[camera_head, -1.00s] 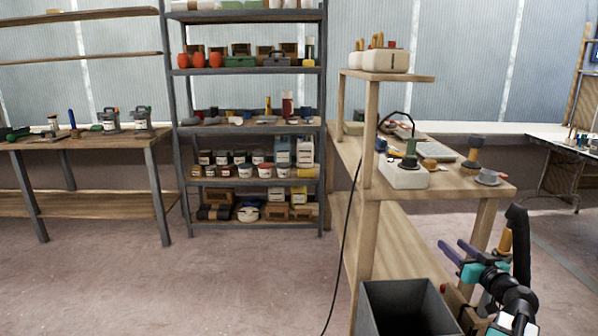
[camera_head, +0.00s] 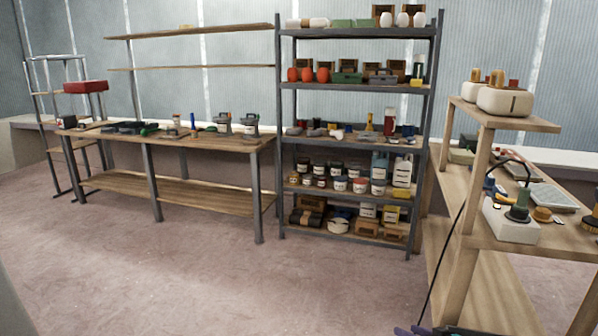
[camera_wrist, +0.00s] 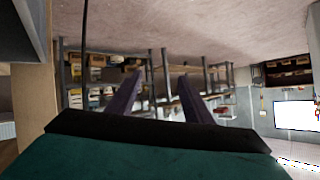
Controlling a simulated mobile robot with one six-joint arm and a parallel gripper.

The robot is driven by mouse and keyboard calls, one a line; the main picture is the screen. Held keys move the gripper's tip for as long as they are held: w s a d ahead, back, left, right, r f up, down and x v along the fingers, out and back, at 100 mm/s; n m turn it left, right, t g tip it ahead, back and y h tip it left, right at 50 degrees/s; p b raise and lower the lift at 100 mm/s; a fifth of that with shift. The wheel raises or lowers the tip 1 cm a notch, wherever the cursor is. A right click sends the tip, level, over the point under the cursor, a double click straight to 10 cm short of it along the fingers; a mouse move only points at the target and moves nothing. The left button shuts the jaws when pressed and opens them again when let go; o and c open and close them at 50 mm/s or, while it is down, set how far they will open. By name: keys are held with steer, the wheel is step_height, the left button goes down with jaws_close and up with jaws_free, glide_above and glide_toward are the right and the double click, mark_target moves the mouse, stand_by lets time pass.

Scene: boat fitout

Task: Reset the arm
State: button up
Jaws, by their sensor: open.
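My gripper shows in the wrist view (camera_wrist: 160,97) as two dark purple fingers standing apart, with nothing between them. Behind the fingers that view shows shelving upside down, some distance off. In the head view only a small purple bit of my gripper (camera_head: 412,331) shows at the bottom edge, right of centre.
A wooden bench (camera_head: 560,238) with a white-based device (camera_head: 508,222) stands close at the right. A metal shelf (camera_head: 351,140) full of jars and boxes stands at the back. A long workbench (camera_head: 215,147) is at the left. The floor (camera_head: 200,275) in front is clear.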

steer(key=s+a+f+n+g+y+p, duration=0.1)
steer(key=s+a+f+g+p, duration=0.5)
steer(key=a, duration=0.7)
steer(key=s+a+f+n+g+y+p, duration=0.1)
steer(key=s+a+f+n+g+p, duration=0.15)
steer(key=s+a+f, duration=0.65)
steer(key=s+a+f+g+h+p, duration=0.1)
steer(key=s+a+g+h, duration=0.15)
steer(key=s, duration=0.55)
steer(key=s+a+f+g+h+p, duration=0.1)
steer(key=s+a+f+g, duration=0.15)
steer(key=s, duration=0.45)
steer(key=s+d+m+g+h, duration=0.3)
steer(key=s+d+m, duration=0.2)
steer(key=s+d, duration=0.3)
steer(key=shift+f+h, duration=0.2)
steer(key=shift+h, duration=0.15)
